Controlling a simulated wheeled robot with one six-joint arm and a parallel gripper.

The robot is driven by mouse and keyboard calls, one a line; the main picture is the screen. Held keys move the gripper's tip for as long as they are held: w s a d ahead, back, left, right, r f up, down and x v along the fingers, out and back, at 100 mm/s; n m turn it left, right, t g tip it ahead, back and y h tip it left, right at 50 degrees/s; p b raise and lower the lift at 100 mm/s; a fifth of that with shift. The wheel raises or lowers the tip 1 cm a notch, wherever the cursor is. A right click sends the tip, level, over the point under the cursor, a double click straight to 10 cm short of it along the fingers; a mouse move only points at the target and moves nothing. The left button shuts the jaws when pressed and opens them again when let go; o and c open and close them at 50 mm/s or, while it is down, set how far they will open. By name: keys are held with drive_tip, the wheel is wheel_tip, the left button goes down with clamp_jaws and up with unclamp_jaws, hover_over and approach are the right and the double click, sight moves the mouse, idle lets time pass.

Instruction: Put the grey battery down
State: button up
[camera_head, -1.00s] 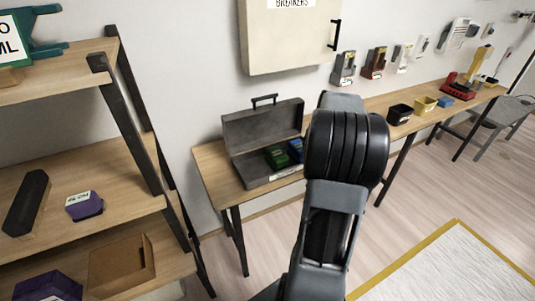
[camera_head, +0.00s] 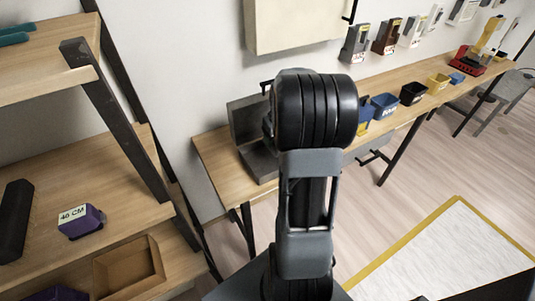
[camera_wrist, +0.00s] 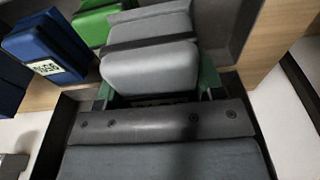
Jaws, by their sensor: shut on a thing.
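The grey battery (camera_wrist: 150,62) shows large in the upper middle of the wrist view, with a dark band across it. My gripper (camera_wrist: 156,88) is shut on it, with green fingers at its two sides. Beside it lie a green battery (camera_wrist: 92,27) and a blue battery (camera_wrist: 48,48) with a white label. In the head view, the open grey toolbox (camera_head: 245,122) stands on the wooden bench, partly hidden behind my arm. My gripper and the grey battery are hidden there. Whether the grey battery touches the toolbox floor I cannot tell.
The wooden bench (camera_head: 212,155) runs along the wall, with a blue bin (camera_head: 384,106), a black bin (camera_head: 413,94) and a yellow bin (camera_head: 438,83) on it.

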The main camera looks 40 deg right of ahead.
sight(266, 160)
drive_tip(key=a+f, duration=0.1)
drive_tip(key=w+a+f, duration=0.1)
drive_tip(key=f, duration=0.1)
drive_tip(key=shift+w+a+f, duration=0.1)
drive_tip(key=shift+a+f, duration=0.15)
drive_tip(key=f, duration=0.3)
drive_tip(key=shift+w+a, duration=0.15)
drive_tip(key=shift+a, duration=0.25)
drive_tip(key=shift+f, duration=0.45)
drive_tip(key=o, duration=1.3)
wheel_tip(266, 160, up, 12)
drive_tip(key=s+a, duration=0.1)
drive_tip(key=s, duration=0.1)
drive_tip(key=shift+n+t, duration=0.8)
drive_tip(key=shift+t, duration=0.1)
drive_tip(key=s+a, duration=0.3)
drive_tip(key=a, duration=0.3)
drive_tip(key=s+a+r, duration=0.1)
drive_tip(key=s+a, duration=0.3)
drive_tip(key=a, duration=0.3)
drive_tip(key=s+a+r, duration=0.1)
drive_tip(key=s+a, duration=0.2)
drive_tip(key=a, duration=0.3)
drive_tip(key=shift+s+a+r, duration=0.15)
drive_tip(key=shift+s+a, duration=0.1)
drive_tip(key=shift+a, duration=0.05)
